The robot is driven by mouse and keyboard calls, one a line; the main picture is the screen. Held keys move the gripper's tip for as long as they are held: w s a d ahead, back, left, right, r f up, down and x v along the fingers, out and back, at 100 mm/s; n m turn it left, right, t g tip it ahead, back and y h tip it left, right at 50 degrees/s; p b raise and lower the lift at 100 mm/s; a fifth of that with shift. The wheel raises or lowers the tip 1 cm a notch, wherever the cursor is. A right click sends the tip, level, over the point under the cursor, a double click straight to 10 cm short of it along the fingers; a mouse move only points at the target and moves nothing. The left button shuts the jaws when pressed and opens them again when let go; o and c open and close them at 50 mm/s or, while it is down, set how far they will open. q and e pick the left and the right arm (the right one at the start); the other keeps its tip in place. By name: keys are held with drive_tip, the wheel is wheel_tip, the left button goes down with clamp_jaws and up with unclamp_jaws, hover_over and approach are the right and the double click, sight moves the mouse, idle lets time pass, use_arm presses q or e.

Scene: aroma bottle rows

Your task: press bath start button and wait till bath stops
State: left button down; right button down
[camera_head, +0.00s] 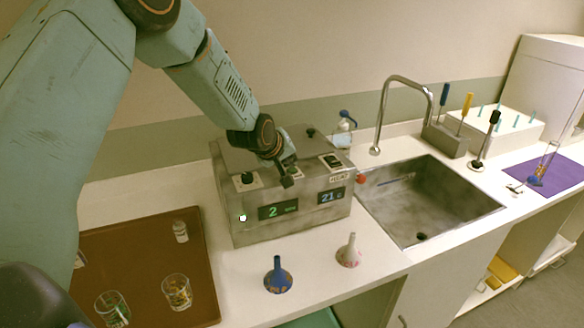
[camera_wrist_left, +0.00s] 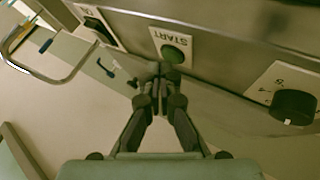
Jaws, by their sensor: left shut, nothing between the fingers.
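The bath (camera_head: 238,232) is a grey metal box on the counter. Its front displays read 2 (camera_head: 277,209) and 21 (camera_head: 332,195), and a small lamp (camera_head: 242,217) glows at the front left. My left gripper (camera_head: 288,180) is over the front edge of its top, shut and empty. In the left wrist view, the round green start button (camera_wrist_left: 174,54) sits on a white plate marked START. The fingertips (camera_wrist_left: 160,72) are right beside the button; I cannot tell whether they touch it. My right gripper is not in view.
A black knob (camera_head: 247,178) and a switch (camera_head: 332,161) flank the button. A brown tray (camera_head: 140,260) with glasses is at left. A sink (camera_head: 430,205) with a tall faucet (camera_head: 402,82) is at right.

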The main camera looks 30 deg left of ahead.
sight(290, 171)
use_arm(q)
drive_tip(key=shift+r, duration=0.45)
drive_tip(key=shift+r, duration=0.1)
wheel_tip(290, 171, up, 5)
drive_tip(key=p, duration=0.4)
idle(0.8)
